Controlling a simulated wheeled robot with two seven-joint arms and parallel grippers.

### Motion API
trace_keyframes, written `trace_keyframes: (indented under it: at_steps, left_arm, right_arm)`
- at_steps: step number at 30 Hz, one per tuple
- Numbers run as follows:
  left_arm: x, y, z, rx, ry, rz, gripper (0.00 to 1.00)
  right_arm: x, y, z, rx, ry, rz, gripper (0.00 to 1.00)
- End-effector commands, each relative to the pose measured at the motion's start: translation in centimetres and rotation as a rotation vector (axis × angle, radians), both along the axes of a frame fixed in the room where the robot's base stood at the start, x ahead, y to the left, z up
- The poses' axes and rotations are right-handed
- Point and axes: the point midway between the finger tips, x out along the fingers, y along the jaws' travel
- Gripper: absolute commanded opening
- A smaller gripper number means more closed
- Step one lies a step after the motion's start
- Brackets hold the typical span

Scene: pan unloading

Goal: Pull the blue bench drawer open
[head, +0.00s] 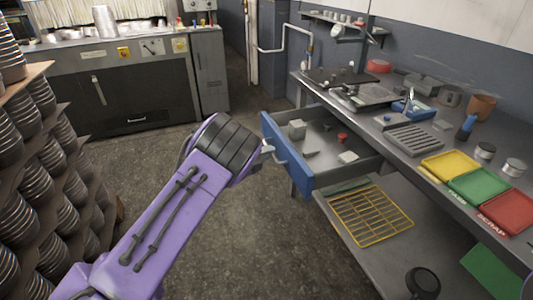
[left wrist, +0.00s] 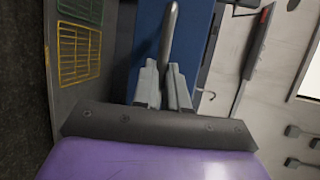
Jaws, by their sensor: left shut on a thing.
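The blue bench drawer (head: 290,159) stands pulled out from the grey workbench (head: 425,138), with its inside in view. Several small things lie in it, among them a red one (head: 342,137) and pale blocks (head: 297,129). My left gripper (head: 268,148) is at the drawer's front face, mostly hidden behind my purple wrist in the head view. In the left wrist view its fingers (left wrist: 163,85) are shut on the grey bar handle (left wrist: 169,38) of the blue front. My right gripper is not in view.
Yellow, green and red trays (head: 450,165) sit on the bench top. A yellow wire rack (head: 372,214) lies on the lower shelf below the drawer. Stacked pans (head: 35,170) stand at the left. The floor (head: 240,240) between is clear.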

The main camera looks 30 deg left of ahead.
Motion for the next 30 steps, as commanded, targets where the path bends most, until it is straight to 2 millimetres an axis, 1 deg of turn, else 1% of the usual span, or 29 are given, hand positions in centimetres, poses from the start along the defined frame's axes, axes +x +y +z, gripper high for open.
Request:
trace_keyframes:
  at_steps: [5,6,8,9,16,19,22,27,30]
  left_arm:
    - [0.0,-0.1,-0.1,0.001,0.003,-0.001,0.00]
    - [0.0,-0.1,-0.1,0.001,0.003,-0.001,0.16]
    - [0.0,-0.1,-0.1,0.000,0.002,-0.001,0.35]
    - [0.0,-0.1,-0.1,0.001,0.002,-0.001,0.37]
    - [0.0,-0.1,-0.1,0.000,0.001,-0.001,0.37]
    - [-0.5,0.2,0.0,0.001,0.001,0.000,0.37]
    - [-2.2,0.8,0.3,0.000,0.002,0.002,0.37]
    - [-6.1,2.0,1.0,0.000,0.002,0.001,0.37]
    - [-8.0,2.7,1.4,0.000,0.002,0.001,0.37]
  right_arm:
    - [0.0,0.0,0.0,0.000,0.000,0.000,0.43]
    - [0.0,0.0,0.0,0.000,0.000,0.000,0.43]
    - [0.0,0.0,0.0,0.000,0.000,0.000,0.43]
    - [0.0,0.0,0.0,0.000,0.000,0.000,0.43]
    - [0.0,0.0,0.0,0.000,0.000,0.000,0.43]
    - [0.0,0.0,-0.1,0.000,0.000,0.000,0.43]
    - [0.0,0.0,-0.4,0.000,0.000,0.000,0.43]
    - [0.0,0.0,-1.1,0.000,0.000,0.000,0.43]
    - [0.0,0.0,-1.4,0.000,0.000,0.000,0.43]
